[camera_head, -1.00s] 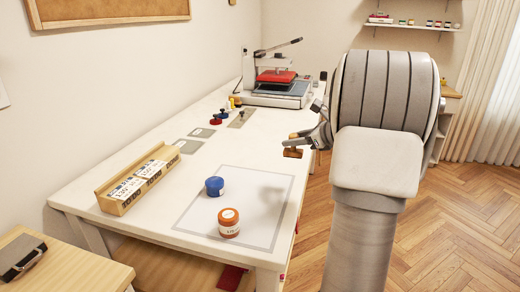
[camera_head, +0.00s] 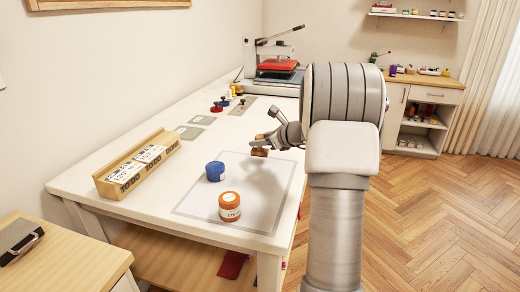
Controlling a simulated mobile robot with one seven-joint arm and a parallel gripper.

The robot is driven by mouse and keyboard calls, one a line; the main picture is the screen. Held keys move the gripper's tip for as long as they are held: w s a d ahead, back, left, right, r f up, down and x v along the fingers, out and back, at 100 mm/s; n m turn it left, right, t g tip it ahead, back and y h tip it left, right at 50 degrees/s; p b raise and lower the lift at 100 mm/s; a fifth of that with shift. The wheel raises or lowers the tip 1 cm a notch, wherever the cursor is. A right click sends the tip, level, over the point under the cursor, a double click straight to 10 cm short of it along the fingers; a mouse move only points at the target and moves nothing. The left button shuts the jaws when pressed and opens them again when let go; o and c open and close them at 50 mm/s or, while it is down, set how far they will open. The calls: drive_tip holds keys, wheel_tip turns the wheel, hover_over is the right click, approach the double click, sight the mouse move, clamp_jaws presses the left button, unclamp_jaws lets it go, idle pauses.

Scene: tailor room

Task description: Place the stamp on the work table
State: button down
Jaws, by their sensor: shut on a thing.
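A small brown wooden stamp (camera_head: 259,151) is held in my gripper (camera_head: 262,141). The gripper is shut on it, with the stamp hanging just below the fingers. It appears over the white work table (camera_head: 150,212), beyond the pale marked square (camera_head: 186,208). A soft shadow lies on the square below. I cannot tell how high the stamp is above the table.
A wooden rack (camera_head: 139,176) with labelled items stands at the table's left. A heat press (camera_head: 276,70) and several small stamps (camera_head: 217,108) are farther back. Grey plates (camera_head: 203,119) lie mid-table. A wooden side table (camera_head: 75,262) is at lower left. The right-hand floor is open.

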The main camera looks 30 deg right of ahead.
wheel_tip(320, 180, down, 2)
drive_tip(key=shift+f, duration=0.2)
drive_tip(key=shift+r, duration=0.1)
drive_tip(key=c, duration=0.5)
unclamp_jaws()
drive_tip(key=p+v, duration=0.1)
drive_tip(key=v, duration=1.1)
drive_tip(key=shift+p, duration=0.3)
